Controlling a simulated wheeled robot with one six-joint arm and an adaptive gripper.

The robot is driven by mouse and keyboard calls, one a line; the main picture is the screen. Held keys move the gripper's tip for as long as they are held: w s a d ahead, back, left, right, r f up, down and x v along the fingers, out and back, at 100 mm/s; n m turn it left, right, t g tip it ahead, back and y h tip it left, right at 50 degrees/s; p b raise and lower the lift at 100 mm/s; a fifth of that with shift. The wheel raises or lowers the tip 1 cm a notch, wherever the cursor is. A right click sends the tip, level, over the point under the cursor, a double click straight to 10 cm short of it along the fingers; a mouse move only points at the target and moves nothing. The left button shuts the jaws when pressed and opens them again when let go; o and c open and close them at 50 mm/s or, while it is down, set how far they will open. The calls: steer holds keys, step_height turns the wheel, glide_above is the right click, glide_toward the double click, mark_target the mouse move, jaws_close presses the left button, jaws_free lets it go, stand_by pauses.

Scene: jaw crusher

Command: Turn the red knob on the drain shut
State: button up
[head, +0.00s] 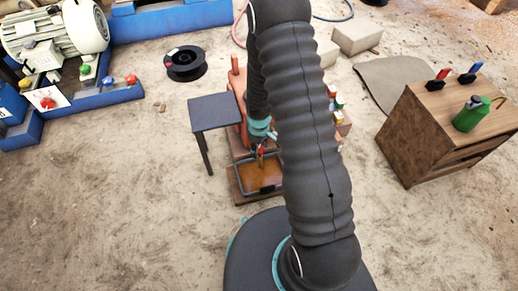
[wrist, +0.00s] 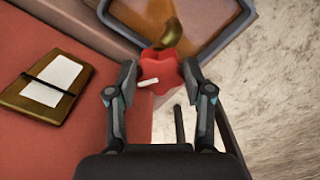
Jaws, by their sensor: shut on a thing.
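The red knob (wrist: 163,72) is lobed and carries a white bar mark on its face. In the wrist view it sits between the two fingers of my gripper (wrist: 162,84), which is shut on it, one finger on each side. A brass drain spout (wrist: 167,30) shows just beyond the knob, above a tray (wrist: 205,58) with a grey rim. In the head view my gripper (head: 261,148) is low in front of the red machine (head: 235,85), small and partly hidden by my arm.
A notebook with a pen (wrist: 48,88) lies on the red surface left of the knob. A small dark table (head: 214,112) stands left of the machine. A wooden cabinet (head: 400,135) with a green can (head: 470,118) stands at right.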

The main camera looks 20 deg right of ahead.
mark_target(259, 150)
steer(key=m+b, duration=0.1)
steer(key=m, duration=0.4)
steer(key=shift+m, duration=0.3)
steer(key=m+b, duration=0.1)
steer(key=m, duration=0.4)
steer(key=shift+a+m+b, duration=0.1)
steer(key=shift+m+b, duration=0.2)
steer(key=shift+b, duration=0.05)
steer(key=o, duration=1.1)
steer(key=shift+o, duration=0.2)
step_height(259, 150, up, 12)
steer(key=shift+s, duration=0.1)
